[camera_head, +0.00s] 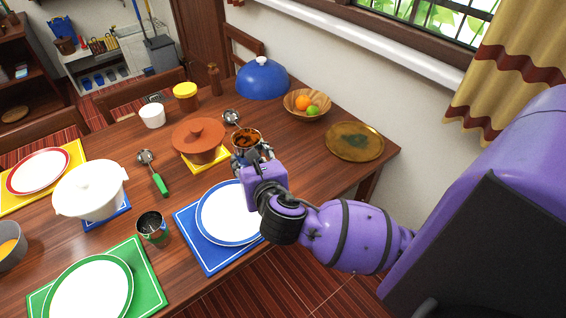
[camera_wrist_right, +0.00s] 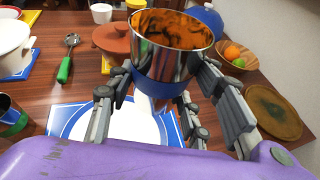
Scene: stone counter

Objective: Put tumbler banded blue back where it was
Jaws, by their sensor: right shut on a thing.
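The tumbler banded blue (camera_head: 246,137) is a shiny metal cup with a blue band near its base. It also shows large in the right wrist view (camera_wrist_right: 168,52), roughly upright, with brown-orange reflections inside. My right gripper (camera_head: 252,156) is shut on it, with the fingers on both sides around the blue band in the right wrist view (camera_wrist_right: 163,86). The tumbler is held above the table, beyond the blue-rimmed plate (camera_head: 222,213) on its blue placemat (camera_head: 190,243). My left gripper is not in view.
A green-banded tumbler (camera_head: 152,228) stands left of the blue placemat. A terracotta pot (camera_head: 198,140), ladle (camera_head: 231,117), fruit bowl (camera_head: 292,105), blue dome (camera_head: 263,80) and brass plate (camera_head: 355,142) lie around the held tumbler. Bare wood shows on the table's right side (camera_head: 330,178).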

